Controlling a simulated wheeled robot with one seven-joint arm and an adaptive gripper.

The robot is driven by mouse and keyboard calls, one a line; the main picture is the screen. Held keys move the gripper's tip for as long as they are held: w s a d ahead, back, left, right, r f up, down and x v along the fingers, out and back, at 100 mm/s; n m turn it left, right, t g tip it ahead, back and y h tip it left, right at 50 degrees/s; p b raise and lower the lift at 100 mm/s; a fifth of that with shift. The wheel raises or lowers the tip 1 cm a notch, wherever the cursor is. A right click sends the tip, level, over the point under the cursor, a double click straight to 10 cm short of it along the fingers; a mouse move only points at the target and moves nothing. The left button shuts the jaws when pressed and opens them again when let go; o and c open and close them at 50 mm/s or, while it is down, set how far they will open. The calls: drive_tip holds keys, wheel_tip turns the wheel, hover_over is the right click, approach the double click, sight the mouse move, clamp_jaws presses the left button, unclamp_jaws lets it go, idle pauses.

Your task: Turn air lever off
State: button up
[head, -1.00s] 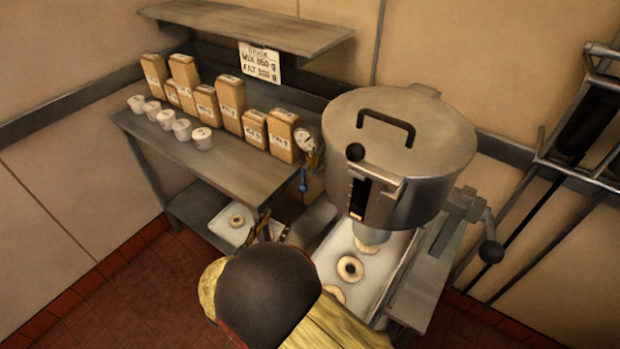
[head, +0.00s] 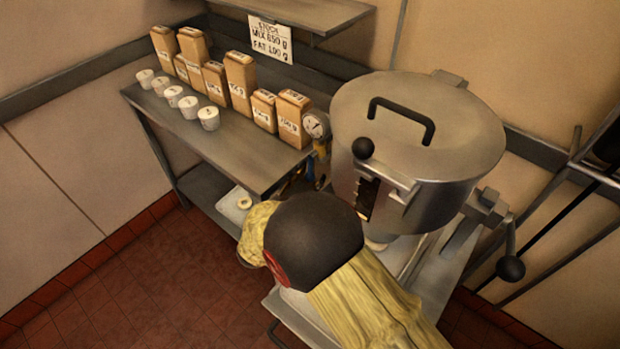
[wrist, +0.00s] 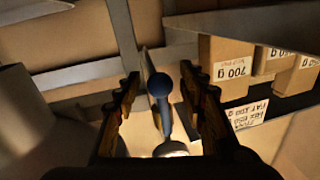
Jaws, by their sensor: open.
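The air lever is a blue handle with a round knob (wrist: 160,88). In the wrist view it lies between the two fingers of my gripper (wrist: 159,76), which are open on either side. I see a gap on both sides and no clear contact. In the head view only a sliver of the blue lever (head: 319,182) shows below the round gauge (head: 315,124), at the right end of the shelf. My arm hides most of my gripper there.
A large lidded metal hopper (head: 415,140) stands right beside the lever. The steel shelf (head: 215,145) on the left holds several cartons (head: 240,85) and white cups (head: 188,106). A stock sign (head: 270,38) hangs behind. Red floor lies open at lower left.

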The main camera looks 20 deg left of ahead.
drive_tip(key=shift+c, duration=0.9)
clamp_jaws()
